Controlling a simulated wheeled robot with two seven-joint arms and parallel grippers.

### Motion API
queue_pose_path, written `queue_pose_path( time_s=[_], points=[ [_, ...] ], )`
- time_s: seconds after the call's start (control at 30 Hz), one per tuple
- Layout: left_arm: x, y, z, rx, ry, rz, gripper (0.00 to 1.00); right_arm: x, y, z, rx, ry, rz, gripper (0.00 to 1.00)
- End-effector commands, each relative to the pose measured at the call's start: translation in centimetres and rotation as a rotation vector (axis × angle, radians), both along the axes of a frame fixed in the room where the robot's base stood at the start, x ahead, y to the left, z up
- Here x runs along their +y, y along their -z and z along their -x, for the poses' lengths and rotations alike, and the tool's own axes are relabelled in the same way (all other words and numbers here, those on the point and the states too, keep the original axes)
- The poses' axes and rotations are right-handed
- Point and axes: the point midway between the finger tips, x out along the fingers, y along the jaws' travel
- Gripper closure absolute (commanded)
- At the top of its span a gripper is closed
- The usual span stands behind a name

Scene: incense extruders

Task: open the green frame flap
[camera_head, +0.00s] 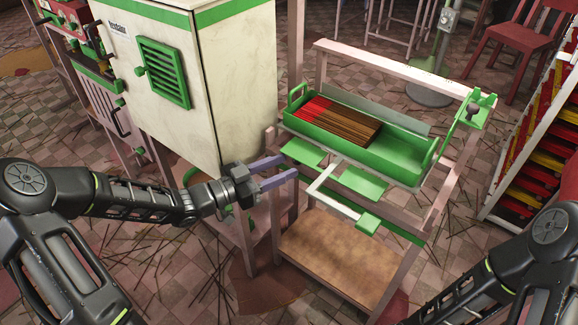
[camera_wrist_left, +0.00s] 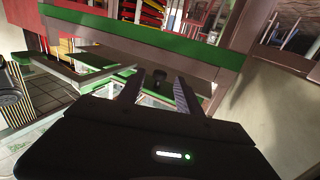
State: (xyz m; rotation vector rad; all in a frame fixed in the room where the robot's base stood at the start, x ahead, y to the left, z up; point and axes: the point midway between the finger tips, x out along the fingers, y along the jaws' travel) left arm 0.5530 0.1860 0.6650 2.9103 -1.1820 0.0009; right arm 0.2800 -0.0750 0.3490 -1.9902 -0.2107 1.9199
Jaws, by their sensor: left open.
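A pink-framed stand holds a green tray (camera_head: 400,159) with red and brown sticks lying in it. Below the tray's near side are flat green plates, one at the left (camera_head: 302,152) and one in the middle (camera_head: 362,183). A pale bent bar (camera_head: 330,203) with a green end block (camera_head: 368,222) juts out in front; I cannot tell which part is the flap. My left gripper (camera_head: 291,166) is open, its two fingers pointing at the stand's left side, with nothing visibly held. In the left wrist view the open fingers (camera_wrist_left: 158,84) point toward a green-edged beam (camera_wrist_left: 150,35). My right gripper is out of view.
A cream cabinet (camera_head: 235,75) with a green vent stands close behind my left gripper. The stand has a low brown shelf (camera_head: 335,255). A rack of red and yellow rows (camera_head: 540,150) is at the right, a red chair (camera_head: 515,45) behind. Thin sticks litter the tiled floor.

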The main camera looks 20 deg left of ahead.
Motion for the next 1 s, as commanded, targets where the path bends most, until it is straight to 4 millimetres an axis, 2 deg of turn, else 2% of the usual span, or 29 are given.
queue_pose_path(
  time_s=[0.2,0.5,1.0],
  points=[
    [-1.5,0.1,-1.6,-0.001,0.0,-0.001,0.58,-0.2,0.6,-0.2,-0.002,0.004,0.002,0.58],
    [-1.6,0.0,-1.7,0.001,-0.001,-0.001,0.59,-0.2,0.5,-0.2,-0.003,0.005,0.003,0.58],
    [-1.6,0.0,-1.7,0.001,-0.001,-0.001,1.0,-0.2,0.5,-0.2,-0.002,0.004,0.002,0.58]
  ],
)
